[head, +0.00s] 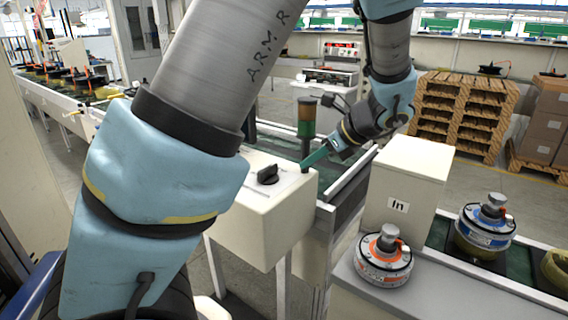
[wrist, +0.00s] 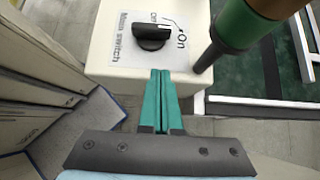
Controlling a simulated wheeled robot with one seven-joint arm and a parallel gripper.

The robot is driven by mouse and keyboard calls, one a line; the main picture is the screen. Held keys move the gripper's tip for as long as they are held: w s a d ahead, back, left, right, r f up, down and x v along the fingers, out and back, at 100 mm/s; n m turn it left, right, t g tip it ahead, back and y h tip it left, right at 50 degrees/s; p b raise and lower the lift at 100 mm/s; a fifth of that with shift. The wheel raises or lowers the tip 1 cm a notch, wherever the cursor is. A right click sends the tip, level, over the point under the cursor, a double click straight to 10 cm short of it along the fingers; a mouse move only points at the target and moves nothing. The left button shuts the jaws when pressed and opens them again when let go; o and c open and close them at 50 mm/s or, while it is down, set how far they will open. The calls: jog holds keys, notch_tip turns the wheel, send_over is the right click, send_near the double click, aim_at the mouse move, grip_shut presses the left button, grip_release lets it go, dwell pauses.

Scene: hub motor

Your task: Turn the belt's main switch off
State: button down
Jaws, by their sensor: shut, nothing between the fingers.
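The main switch is a black rotary knob (head: 268,175) on top of a cream box (head: 262,222). In the wrist view the knob (wrist: 152,37) sits on a white label reading "Main switch", "Off" and "On", with a curved arrow. The knob's grip lies crosswise, one end towards the "On" side. My gripper (head: 312,158) has teal fingers pressed together and empty. In the head view it is to the right of the knob and above the box's far edge. In the wrist view the fingertips (wrist: 160,72) point at the knob, apart from it.
A signal lamp (head: 306,116) with a green section stands beside the knob, close to my fingers; it also shows in the wrist view (wrist: 238,27). Pallets (head: 462,112) are behind.

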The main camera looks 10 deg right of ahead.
aim_at(277, 168)
jog(key=x, duration=0.5)
jog(key=shift+w+a+f+p, duration=0.1)
jog(key=shift+a+f+p, duration=0.1)
jog(key=shift+p, duration=0.2)
jog(key=shift+w+a+r+p, duration=0.2)
jog(key=shift+w+a+p, duration=0.3)
jog(key=shift+w+a, duration=0.35)
jog(key=shift+w+a+f, duration=0.1)
jog(key=shift+w+a, duration=0.3)
jog(key=shift+w, duration=0.15)
jog(key=shift+w+p, duration=0.2)
jog(key=shift+p, duration=0.3)
jog(key=shift+w+d+p, duration=0.15)
jog(key=shift+w+p, duration=0.2)
jog(key=shift+w, duration=0.05)
